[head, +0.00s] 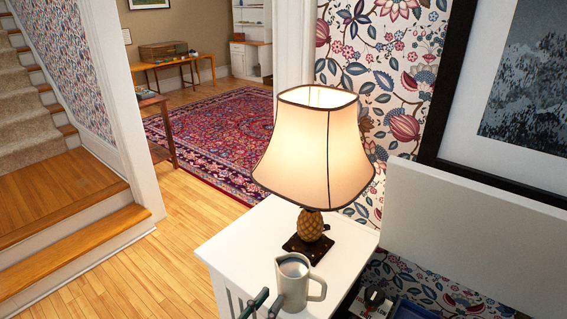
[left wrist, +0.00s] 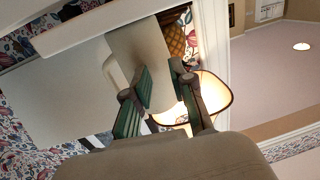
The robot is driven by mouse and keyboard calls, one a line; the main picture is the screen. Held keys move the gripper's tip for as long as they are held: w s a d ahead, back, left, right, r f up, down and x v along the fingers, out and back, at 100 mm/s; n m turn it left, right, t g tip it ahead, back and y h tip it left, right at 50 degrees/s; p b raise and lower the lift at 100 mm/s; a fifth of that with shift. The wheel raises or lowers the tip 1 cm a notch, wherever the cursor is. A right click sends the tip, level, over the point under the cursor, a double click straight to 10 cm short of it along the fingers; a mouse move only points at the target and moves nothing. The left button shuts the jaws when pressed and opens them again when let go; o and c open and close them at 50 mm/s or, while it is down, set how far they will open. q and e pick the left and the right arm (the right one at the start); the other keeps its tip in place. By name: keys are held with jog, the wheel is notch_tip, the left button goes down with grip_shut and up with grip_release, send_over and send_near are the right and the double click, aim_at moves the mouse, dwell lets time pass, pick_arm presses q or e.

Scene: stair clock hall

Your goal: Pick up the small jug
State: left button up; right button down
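The small jug (head: 294,284) is pale cream with a handle on its right side. It stands upright near the front edge of a white table (head: 235,248). My left gripper (head: 263,303) shows at the bottom edge of the head view, just left of and nearer than the jug. My right gripper is not in view.
A lit lamp (head: 316,150) with a pineapple-shaped base (head: 310,224) stands close behind the jug. A wall and a framed picture (head: 520,90) are at the right. Dark small items (head: 375,298) lie lower right. Wooden floor and stairs (head: 60,195) are at the left.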

pick_arm(q)
jog(key=s+a+f+n+g+y, duration=0.1)
jog(key=s+a+f+g+y, duration=0.3)
jog(key=s, duration=0.3)
jog(key=s+a+f+n+g+y, duration=0.2)
jog(key=s+a+f+g, duration=0.2)
jog(key=s+a, duration=0.3)
jog(key=s+a+f+n+g+y, duration=0.1)
jog(key=s+a+f+g+y, duration=0.3)
jog(key=s, duration=0.3)
notch_tip(320, 180, down, 28)
jog(key=s+g+h, duration=0.1)
jog(key=s, duration=0.1)
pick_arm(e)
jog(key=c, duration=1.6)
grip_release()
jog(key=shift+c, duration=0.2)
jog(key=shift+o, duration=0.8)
pick_arm(q)
jog(key=s+a+f+g, duration=0.1)
jog(key=s+a+f, duration=0.2)
jog(key=s+f, duration=1.2)
jog(key=shift+s+a, duration=0.25)
jog(key=shift+a, duration=0.1)
